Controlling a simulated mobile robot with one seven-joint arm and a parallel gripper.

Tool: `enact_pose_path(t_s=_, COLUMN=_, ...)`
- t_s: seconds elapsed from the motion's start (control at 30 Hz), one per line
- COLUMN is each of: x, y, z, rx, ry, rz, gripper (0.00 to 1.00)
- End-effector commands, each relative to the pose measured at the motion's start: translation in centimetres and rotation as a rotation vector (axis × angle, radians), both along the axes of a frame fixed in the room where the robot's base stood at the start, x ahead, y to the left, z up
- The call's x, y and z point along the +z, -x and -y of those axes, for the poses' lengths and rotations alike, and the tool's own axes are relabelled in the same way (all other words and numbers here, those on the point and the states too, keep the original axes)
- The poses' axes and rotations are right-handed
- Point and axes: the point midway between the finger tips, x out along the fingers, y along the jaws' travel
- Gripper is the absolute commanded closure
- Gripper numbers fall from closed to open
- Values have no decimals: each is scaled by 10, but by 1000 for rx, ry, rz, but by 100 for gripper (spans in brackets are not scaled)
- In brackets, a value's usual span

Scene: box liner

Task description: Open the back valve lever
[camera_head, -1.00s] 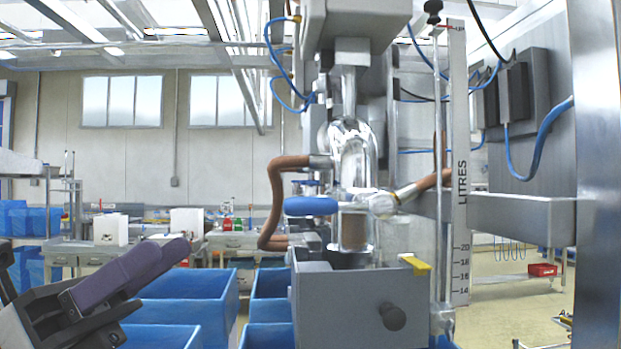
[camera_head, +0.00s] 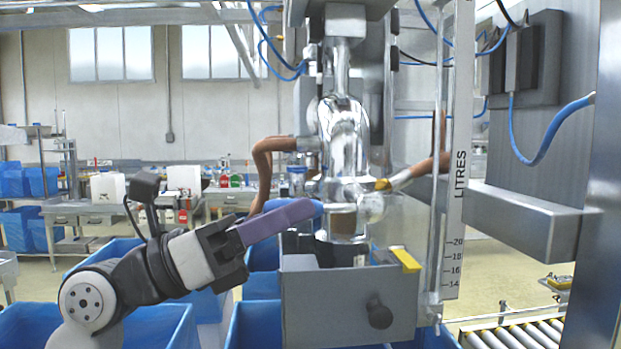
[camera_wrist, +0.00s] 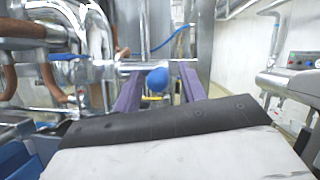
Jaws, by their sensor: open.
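The filling machine's shiny metal valve body (camera_head: 343,150) stands right of centre in the head view and at the left in the wrist view (camera_wrist: 98,45). A blue lever handle (camera_wrist: 157,80) shows end-on between the two purple fingers of my gripper (camera_wrist: 160,88). In the head view my gripper (camera_head: 308,210) reaches from the left toward the valve, and its purple fingers cover most of the blue handle. The jaws are open. I cannot tell whether a finger touches the handle. A second blue part (camera_wrist: 62,57) shows at the left in the wrist view.
A grey box with a black knob (camera_head: 345,305) sits just below the valve. A brown hose (camera_head: 262,175) bends close behind my gripper. Blue crates (camera_head: 265,322) stand below. A vertical litre scale (camera_head: 457,180) stands to the right.

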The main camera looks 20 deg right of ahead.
Motion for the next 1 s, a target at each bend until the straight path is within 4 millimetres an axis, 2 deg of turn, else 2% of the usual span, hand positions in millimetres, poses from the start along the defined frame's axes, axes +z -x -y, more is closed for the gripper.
enact_pose_path(t_s=0.03, x=7, y=2, z=7, rx=-1, ry=-2, rz=2, gripper=59)
enact_pose_path(t_s=0.2, x=11, y=3, z=23, rx=1, ry=-1, rz=2, gripper=59)
enact_pose_path(t_s=0.57, x=11, y=3, z=28, rx=1, ry=1, rz=1, gripper=59)
enact_pose_path(t_s=0.9, x=11, y=3, z=27, rx=1, ry=1, rz=0, gripper=100)
enact_pose_path(t_s=1.0, x=11, y=3, z=27, rx=1, ry=1, rz=0, gripper=100)
